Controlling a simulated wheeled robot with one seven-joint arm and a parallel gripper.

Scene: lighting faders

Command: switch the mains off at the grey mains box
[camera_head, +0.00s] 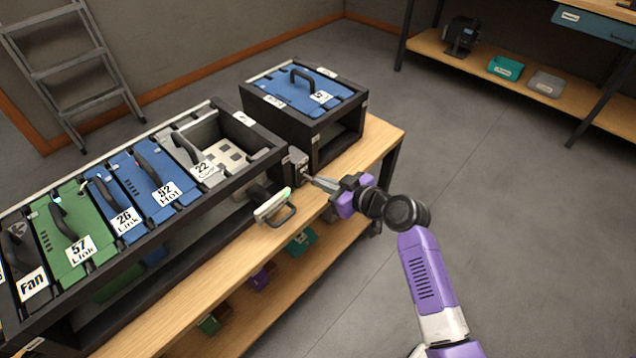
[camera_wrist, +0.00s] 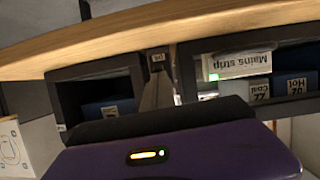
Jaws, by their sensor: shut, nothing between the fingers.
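The grey mains box (camera_head: 299,164) is a small grey block on the bench, in the gap between the long rack and the separate black case. Its switch is too small to make out. In the wrist view, which is upside down, a small labelled part (camera_wrist: 157,58) shows in that gap, just beyond my fingers. My gripper (camera_head: 314,181) reaches in from the right, with its shut fingertips close to the front of the box. I cannot tell whether they touch it. The shut fingers also show in the wrist view (camera_wrist: 157,88), with nothing between them.
A white strip (camera_head: 271,205) with a green light and black handle stands out left of my gripper; its label reads "Mains strip" (camera_wrist: 240,64). The black case (camera_head: 322,135) with a blue module stands right of the box. The wooden bench (camera_head: 375,140) has bare room at its right end.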

